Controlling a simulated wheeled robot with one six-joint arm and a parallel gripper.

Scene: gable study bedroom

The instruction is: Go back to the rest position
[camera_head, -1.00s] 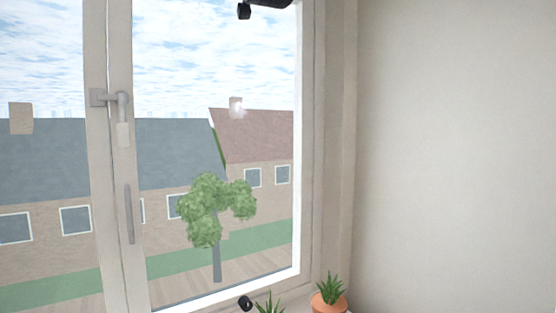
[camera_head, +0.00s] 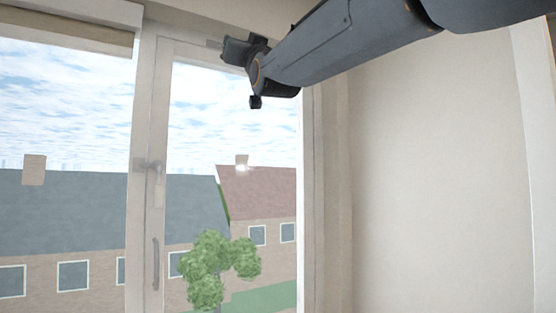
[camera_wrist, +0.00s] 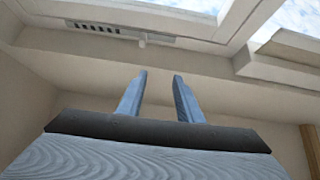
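My gripper (camera_head: 238,50) shows in the head view at the upper middle, in front of the top of the window (camera_head: 168,75). My dark grey arm reaches to it from the upper right. In the wrist view, the two bluish fingers of my gripper (camera_wrist: 160,85) stand apart with nothing between them, so it is open and empty. The fingers point toward a pale surface.
The window handle (camera_head: 157,170) is on the frame at the left. A blind box (camera_head: 75,30) runs along the upper left. A bare wall (camera_head: 430,180) fills the right. A vent grille (camera_wrist: 95,27) shows in the wrist view. Houses and a tree stand outside.

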